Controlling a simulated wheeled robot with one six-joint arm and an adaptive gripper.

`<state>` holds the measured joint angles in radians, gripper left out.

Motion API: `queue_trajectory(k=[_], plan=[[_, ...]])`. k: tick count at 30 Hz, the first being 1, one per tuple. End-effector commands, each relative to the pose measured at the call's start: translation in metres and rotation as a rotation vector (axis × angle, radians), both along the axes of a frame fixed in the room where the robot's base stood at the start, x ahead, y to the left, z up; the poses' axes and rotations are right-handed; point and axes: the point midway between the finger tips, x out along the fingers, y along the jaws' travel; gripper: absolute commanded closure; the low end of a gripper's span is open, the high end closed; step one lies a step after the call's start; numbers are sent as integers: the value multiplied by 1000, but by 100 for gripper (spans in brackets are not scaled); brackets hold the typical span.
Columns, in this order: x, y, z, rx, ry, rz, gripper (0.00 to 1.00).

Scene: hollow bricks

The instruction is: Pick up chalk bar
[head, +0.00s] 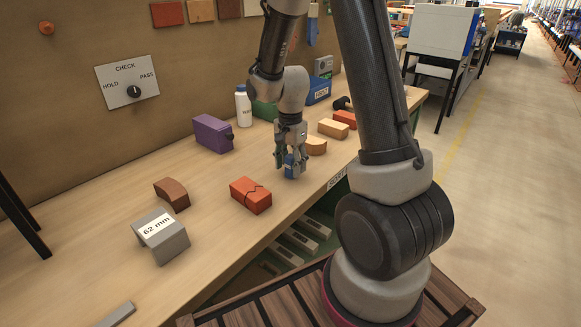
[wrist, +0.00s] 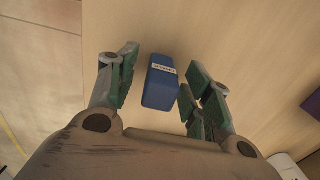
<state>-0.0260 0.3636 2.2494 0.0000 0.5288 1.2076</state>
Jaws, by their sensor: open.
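A blue bar (wrist: 160,86) with a small white label lies on the wooden bench, between the parted fingers of my gripper (wrist: 158,92) in the wrist view. The label is too small to read, so I cannot confirm that this is the chalk bar. A clear gap shows on its left side, and the right fingers are close beside it. In the head view my gripper (head: 290,162) points down over the bench, and the blue bar (head: 291,171) shows low between its fingers, partly hidden by them. My gripper is open and holds nothing.
A cracked orange brick (head: 250,195), a brown curved brick (head: 172,194) and a grey 62 mm gauge (head: 161,237) lie to the left. A purple block (head: 213,133) and white bottle (head: 243,106) stand behind.

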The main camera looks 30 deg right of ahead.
Motion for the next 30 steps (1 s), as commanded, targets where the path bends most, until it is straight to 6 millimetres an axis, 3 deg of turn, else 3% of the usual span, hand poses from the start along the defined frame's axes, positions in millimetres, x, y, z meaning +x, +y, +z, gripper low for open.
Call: queue_trajectory(k=[7,15,25,30], plan=[[0,0,-3,0,0,0,50],[0,0,-2,0,0,1,99],[1,0,2,0,-3,1,99],[2,0,30,0,-6,1,99]])
